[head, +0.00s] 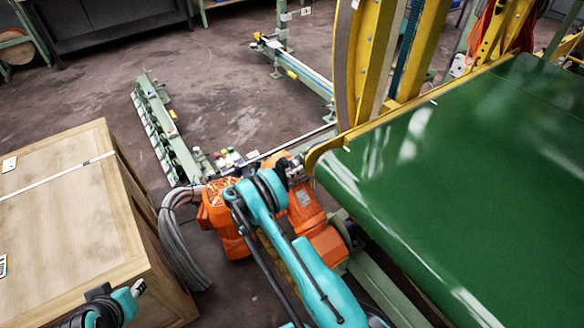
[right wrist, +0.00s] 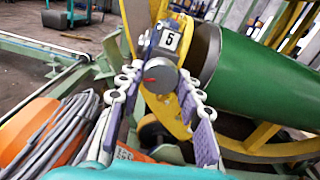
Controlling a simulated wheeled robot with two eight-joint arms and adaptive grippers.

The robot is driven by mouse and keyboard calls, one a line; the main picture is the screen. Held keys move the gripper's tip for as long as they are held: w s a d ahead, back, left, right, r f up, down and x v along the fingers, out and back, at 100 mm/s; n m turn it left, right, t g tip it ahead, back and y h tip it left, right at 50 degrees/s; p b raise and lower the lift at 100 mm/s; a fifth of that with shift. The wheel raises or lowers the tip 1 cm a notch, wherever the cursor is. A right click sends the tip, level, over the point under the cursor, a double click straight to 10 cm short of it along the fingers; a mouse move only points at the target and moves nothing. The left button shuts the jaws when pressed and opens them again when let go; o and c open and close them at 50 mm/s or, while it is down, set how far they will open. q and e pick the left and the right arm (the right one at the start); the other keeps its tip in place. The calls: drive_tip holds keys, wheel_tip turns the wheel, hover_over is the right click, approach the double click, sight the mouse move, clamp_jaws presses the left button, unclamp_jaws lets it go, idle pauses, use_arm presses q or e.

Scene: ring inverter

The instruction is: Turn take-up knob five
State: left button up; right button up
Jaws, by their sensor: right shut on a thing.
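Take-up knob five (right wrist: 160,77) is a grey round knob with a red pointer mark, below a white plate reading "5" (right wrist: 169,40). The red mark points left in the right wrist view. My right gripper (right wrist: 156,80) is shut on the knob, one purple-padded finger on each side. In the head view my right gripper (head: 291,170) is at the yellow frame's lower corner, and the knob is too small to make out there. My left gripper (head: 126,296) shows only partly at the bottom left, over the wooden crate, away from the knob; its fingers are unclear.
A wooden crate (head: 60,205) stands at the left. A green belt or roll (head: 470,170) fills the right, beside a yellow frame (head: 405,110). Orange motors (head: 228,215) and grey cables (head: 177,240) lie close to my right arm. Open floor (head: 225,85) lies behind.

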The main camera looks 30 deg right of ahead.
drive_tip(key=n, duration=0.7)
idle(0.6)
drive_tip(key=o, duration=1.2)
drive_tip(key=shift+c, duration=0.2)
drive_tip(key=s+a, duration=0.1)
drive_tip(key=a, duration=1.1)
